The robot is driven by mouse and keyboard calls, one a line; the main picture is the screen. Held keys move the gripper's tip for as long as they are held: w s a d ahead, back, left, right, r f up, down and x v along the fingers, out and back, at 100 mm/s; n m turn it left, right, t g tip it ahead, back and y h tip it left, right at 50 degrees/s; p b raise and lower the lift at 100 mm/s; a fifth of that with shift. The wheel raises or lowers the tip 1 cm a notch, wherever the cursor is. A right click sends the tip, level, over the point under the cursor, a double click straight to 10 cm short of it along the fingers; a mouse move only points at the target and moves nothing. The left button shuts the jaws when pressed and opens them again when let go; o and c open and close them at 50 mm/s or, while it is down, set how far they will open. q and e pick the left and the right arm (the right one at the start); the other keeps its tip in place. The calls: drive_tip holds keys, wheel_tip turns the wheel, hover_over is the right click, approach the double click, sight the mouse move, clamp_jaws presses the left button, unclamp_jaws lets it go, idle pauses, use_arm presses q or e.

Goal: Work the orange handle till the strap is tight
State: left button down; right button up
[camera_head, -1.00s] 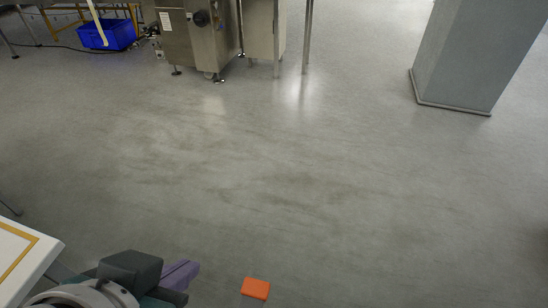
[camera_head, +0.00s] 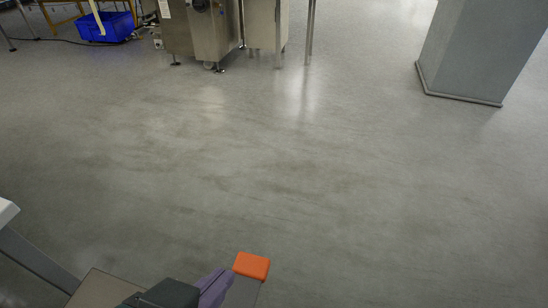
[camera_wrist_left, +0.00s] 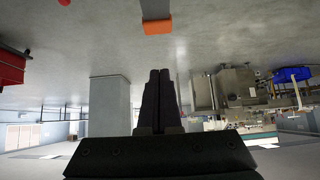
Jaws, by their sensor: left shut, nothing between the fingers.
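The orange handle (camera_head: 251,266) shows at the bottom of the head view, on top of a grey lever. It also shows at the top of the left wrist view (camera_wrist_left: 158,27). My left gripper (camera_head: 224,276), with purple fingers, is just left of the handle and lever in the head view. In the left wrist view its fingers (camera_wrist_left: 160,72) are together and empty, with a gap between their tips and the handle. Whether they touch the lever lower down I cannot tell. The strap is not visible. My right gripper is not in view.
A pale table corner (camera_head: 6,211) is at the left edge. Open grey floor (camera_head: 300,180) lies beyond the handle. Steel machinery (camera_head: 215,30) and a blue crate (camera_head: 105,27) stand at the back left, a grey pillar (camera_head: 485,50) at the back right. A red object (camera_wrist_left: 10,67) shows in the wrist view.

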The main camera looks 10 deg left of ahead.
use_arm(q)
drive_tip(key=b, duration=0.4)
hover_over(247, 275)
wheel_tip(247, 275, down, 7)
drive_tip(key=shift+s, duration=0.1)
drive_tip(key=f+b, duration=0.1)
drive_tip(key=f, duration=0.2)
drive_tip(key=shift+w+f, duration=0.2)
drive_tip(key=shift+f+b, duration=0.3)
drive_tip(key=shift+f, duration=0.05)
drive_tip(key=shift+w+a+f+g+p, duration=0.15)
drive_tip(key=shift+g+p, duration=0.15)
drive_tip(key=shift+p, duration=0.2)
drive_tip(key=shift+w+f+g+p, duration=0.15)
drive_tip(key=shift+f+g+p, duration=0.15)
drive_tip(key=shift+f+g, duration=0.1)
wheel_tip(247, 275, down, 4)
drive_tip(key=shift+g+b, duration=0.45)
drive_tip(key=shift+g, duration=0.75)
drive_tip(key=shift+r, duration=0.1)
